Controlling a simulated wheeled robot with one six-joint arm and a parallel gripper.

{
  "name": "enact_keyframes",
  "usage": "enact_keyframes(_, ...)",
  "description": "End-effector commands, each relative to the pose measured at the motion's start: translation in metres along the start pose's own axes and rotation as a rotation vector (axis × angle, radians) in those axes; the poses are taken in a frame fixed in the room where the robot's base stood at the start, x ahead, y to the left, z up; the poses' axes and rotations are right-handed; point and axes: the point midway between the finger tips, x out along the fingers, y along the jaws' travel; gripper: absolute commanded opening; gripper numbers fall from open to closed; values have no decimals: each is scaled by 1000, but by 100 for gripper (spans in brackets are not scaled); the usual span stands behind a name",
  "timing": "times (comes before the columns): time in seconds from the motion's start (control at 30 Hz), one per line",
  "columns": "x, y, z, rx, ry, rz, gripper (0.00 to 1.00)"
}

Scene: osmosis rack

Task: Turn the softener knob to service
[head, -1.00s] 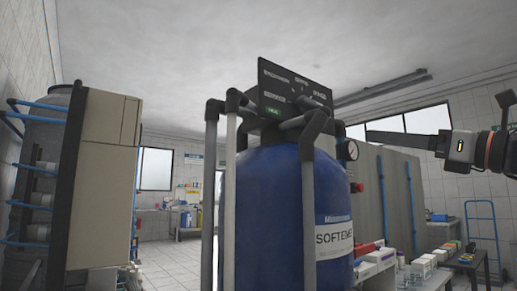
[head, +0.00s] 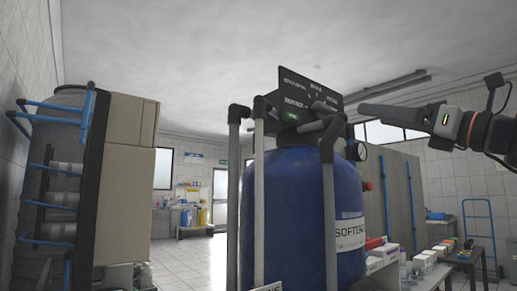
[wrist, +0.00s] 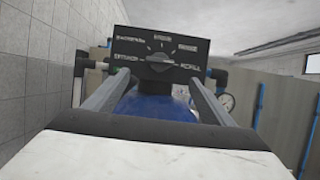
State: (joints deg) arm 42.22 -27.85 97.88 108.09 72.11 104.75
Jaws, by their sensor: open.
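The softener is a blue tank (head: 290,215) with a black control panel (head: 308,98) on top, lettered in white. The panel (wrist: 160,50) faces me in the wrist view, with several labels set in an arc around a small knob (wrist: 158,67). The labels are too blurred to read surely, so I cannot tell the knob's setting. My gripper (head: 364,110) is at the right in the head view, pointing left, right of the panel and apart from it. In the wrist view its two fingers (wrist: 158,80) are spread, one each side below the panel, with nothing between them.
Grey pipes (head: 328,190) rise in front of the tank to its top. A pressure gauge (wrist: 226,102) is at the right. A beige cabinet (head: 125,180) stands at the left. A low table with boxes (head: 430,258) is at the right. Open floor lies between cabinet and tank.

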Motion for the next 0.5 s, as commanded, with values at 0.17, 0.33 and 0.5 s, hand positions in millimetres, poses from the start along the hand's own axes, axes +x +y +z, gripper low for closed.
enact_keyframes(0.17, 14, 0, 0, 1, 0, 2, 77)
enact_keyframes(0.33, 26, 0, 0, 1, 0, 2, 77)
enact_keyframes(0.5, 39, 0, 0, 1, 0, 3, 77)
